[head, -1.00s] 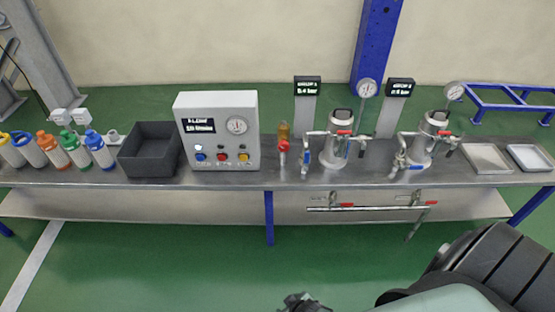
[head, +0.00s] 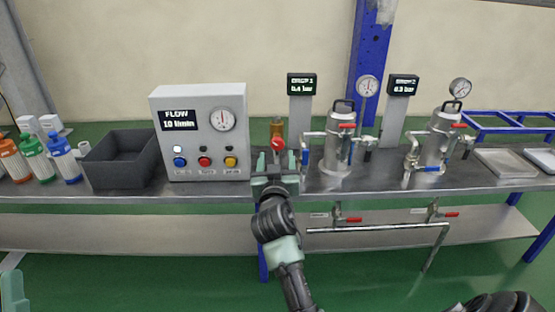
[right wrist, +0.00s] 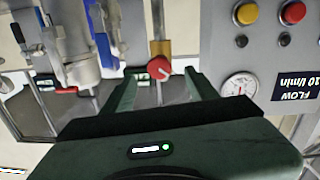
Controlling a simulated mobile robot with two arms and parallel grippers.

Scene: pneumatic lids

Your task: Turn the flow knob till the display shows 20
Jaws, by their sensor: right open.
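The flow knob is a small red knob (head: 278,143) on a brass-coloured fitting, just right of the grey control box (head: 239,160). In the right wrist view the knob (right wrist: 158,68) shows a small white mark. The display (head: 179,120) on the box reads FLOW 10 l/min; it also shows upside down in the right wrist view (right wrist: 294,87). My right gripper (head: 276,164) is open in front of the knob. In the right wrist view its two fingertips (right wrist: 161,75) are either side of the knob, with nothing visibly gripped.
Red, blue and yellow buttons (head: 204,161) sit on the box front. A steel vessel (head: 338,155) with pipes and a blue handle stands close right of the knob. A dark open bin (head: 120,170) and several bottles (head: 64,160) are to the left.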

